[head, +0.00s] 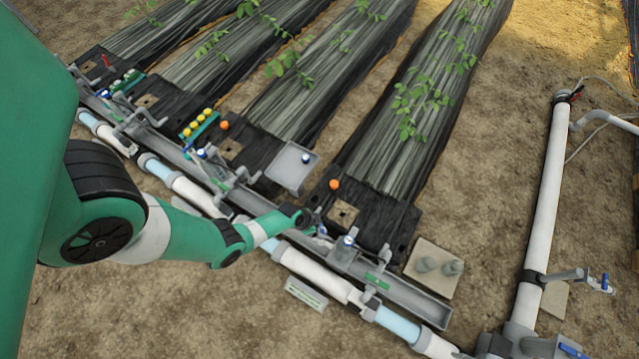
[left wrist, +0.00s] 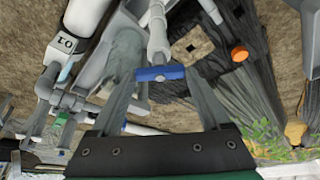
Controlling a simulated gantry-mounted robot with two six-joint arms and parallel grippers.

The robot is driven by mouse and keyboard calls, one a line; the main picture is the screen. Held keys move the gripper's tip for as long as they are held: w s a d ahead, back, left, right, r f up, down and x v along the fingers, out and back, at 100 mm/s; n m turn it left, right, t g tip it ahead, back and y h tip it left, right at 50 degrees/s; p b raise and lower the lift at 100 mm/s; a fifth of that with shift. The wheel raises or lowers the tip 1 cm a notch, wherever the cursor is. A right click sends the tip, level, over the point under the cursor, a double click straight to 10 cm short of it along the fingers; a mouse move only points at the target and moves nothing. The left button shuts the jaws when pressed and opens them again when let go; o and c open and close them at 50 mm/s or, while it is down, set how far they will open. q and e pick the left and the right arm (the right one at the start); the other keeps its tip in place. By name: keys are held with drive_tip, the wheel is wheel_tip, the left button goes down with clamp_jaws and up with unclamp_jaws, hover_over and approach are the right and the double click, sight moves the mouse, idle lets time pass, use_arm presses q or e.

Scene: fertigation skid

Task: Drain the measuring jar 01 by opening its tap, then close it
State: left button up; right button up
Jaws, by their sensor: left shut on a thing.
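My left gripper (head: 314,224) reaches in from the left over the pipe skid. In the left wrist view its fingers (left wrist: 162,84) are shut on the blue tap handle (left wrist: 160,73), one finger at each end. The handle sits crosswise on a grey tap body (left wrist: 158,35). A grey block marked 01 (left wrist: 63,46) is to the left. A pale translucent shape (left wrist: 124,58) beside it may be the measuring jar; its water level cannot be made out. In the head view my gripper mostly hides the tap. My right gripper is not in view.
A grey channel (head: 415,297) and a white pipe (head: 315,272) run along the skid. A grey tray (head: 291,167), an orange ball (head: 334,184) and a slab with two grey cups (head: 436,268) are nearby. An upright pipe (head: 545,190) stands right. Bare soil lies in front.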

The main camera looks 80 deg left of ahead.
use_arm(q)
drive_tip(key=m+h+b, duration=0.1)
drive_tip(key=m, duration=0.2)
drive_tip(key=shift+a+f, duration=0.15)
drive_tip(key=shift+a+m+h+b, duration=0.1)
drive_tip(key=shift+m+h+b, duration=0.3)
drive_tip(key=shift+m, duration=0.4)
drive_tip(key=m, duration=0.2)
drive_tip(key=shift+m+g+h, duration=0.3)
drive_tip(key=shift+g+h, duration=0.1)
drive_tip(key=shift+w+a+m+g+h+p, duration=0.15)
drive_tip(key=shift+m+g+h+p, duration=0.2)
drive_tip(key=shift+m, duration=0.95)
drive_tip(key=o, duration=1.2)
drive_tip(key=shift+r, duration=0.2)
